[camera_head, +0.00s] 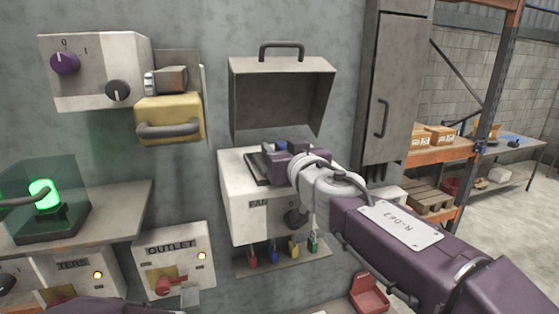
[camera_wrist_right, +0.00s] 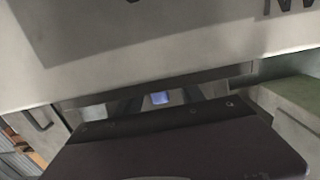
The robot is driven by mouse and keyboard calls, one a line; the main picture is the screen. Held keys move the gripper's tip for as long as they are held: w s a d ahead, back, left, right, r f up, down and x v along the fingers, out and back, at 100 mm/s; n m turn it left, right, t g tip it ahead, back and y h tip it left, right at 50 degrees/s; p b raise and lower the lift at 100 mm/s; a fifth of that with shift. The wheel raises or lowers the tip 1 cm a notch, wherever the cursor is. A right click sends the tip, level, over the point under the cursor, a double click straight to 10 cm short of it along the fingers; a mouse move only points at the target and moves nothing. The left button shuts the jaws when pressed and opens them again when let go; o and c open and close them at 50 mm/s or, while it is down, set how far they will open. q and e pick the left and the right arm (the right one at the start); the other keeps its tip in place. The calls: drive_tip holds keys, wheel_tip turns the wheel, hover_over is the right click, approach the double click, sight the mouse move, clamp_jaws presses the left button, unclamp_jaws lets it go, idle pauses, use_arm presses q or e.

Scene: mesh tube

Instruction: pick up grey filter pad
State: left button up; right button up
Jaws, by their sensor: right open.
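The white fan box (camera_head: 250,205) is mounted on the wall in the head view, its grey lid (camera_head: 282,98) standing open above it. My right gripper (camera_head: 270,151) is over the open top of this box, jaws open. A dark flat edge (camera_head: 256,170) shows at the box's left rim; I cannot tell whether it is the grey filter pad or part of the opening. The gripper hides most of the opening. The right wrist view shows the box front (camera_wrist_right: 190,45) upside down, with my gripper (camera_wrist_right: 160,98) close to its edge. My left gripper is out of view.
A yellow handled block (camera_head: 170,118) and a knob box (camera_head: 95,75) are on the wall to the left. A glowing green lamp (camera_head: 44,194) is at far left. Coloured plugs (camera_head: 293,248) sit below the fan box. A tall grey cabinet (camera_head: 392,90) stands to the right.

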drive_tip(key=shift+x, duration=1.3)
drive_tip(key=shift+w, duration=0.15)
drive_tip(key=c, duration=0.8)
clamp_jaws()
drive_tip(key=shift+d, duration=0.1)
